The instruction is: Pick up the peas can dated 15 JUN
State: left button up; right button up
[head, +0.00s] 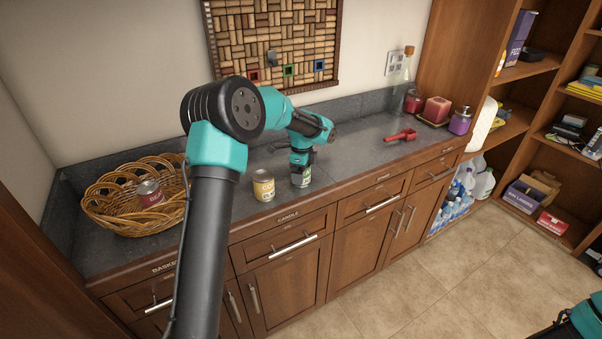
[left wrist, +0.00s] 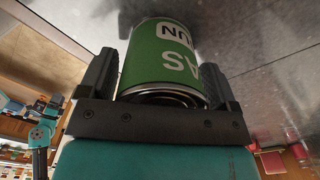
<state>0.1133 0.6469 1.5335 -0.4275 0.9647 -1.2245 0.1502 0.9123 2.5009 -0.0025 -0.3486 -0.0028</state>
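The green peas can (head: 301,178) stands on the grey counter near its front edge. In the left wrist view, the can (left wrist: 160,58) shows the letters "AS" and "UN", upside down; the rest of the name and date is hidden. My left gripper (head: 300,160) reaches down over the can's top. In the left wrist view its fingers lie along both sides of the can, with no clear gap, and seem shut on it. My right gripper is not in view.
A red object (head: 401,135), candles (head: 436,110) and a glass bottle (head: 402,85) are farther right. The counter between is clear.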

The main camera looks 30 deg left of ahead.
pick_arm(q)
jog(key=c, duration=0.8)
jog(key=shift+c, duration=0.2)
jog(key=shift+r, duration=1.65)
jog(key=shift+s+d+r, duration=0.15)
jog(key=shift+s, duration=0.1)
jog(key=s+d+r, duration=0.1)
jog(key=s+d, duration=0.7)
jog(key=s, duration=0.5)
jog(key=shift+r, duration=0.2)
